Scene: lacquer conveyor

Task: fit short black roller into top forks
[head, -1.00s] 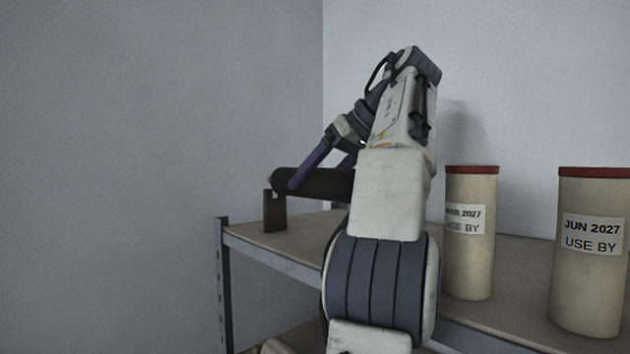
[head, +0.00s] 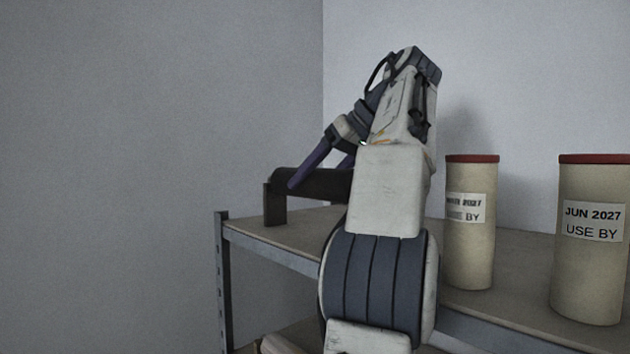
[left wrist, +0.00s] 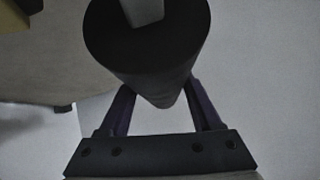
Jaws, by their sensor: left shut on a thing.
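The short black roller (head: 325,181) lies roughly level above the top shelf (head: 300,238) at its far left part. My left gripper (head: 312,174) reaches down from the upper right, its purple fingers shut on the roller. A dark upright fork (head: 273,206) stands on the shelf under the roller's left end. That end is at about the height of the fork's top; I cannot tell whether it is seated. My arm hides the roller's right end and any fork there. In the left wrist view, the roller (left wrist: 150,55) shows end-on with a pale grey shaft, between the fingers (left wrist: 160,98).
Two beige canisters with red lids stand on the shelf to the right, one nearer my arm (head: 470,250) and one farther right (head: 592,270). A metal shelf post (head: 223,285) marks the left edge. Bare walls rise behind.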

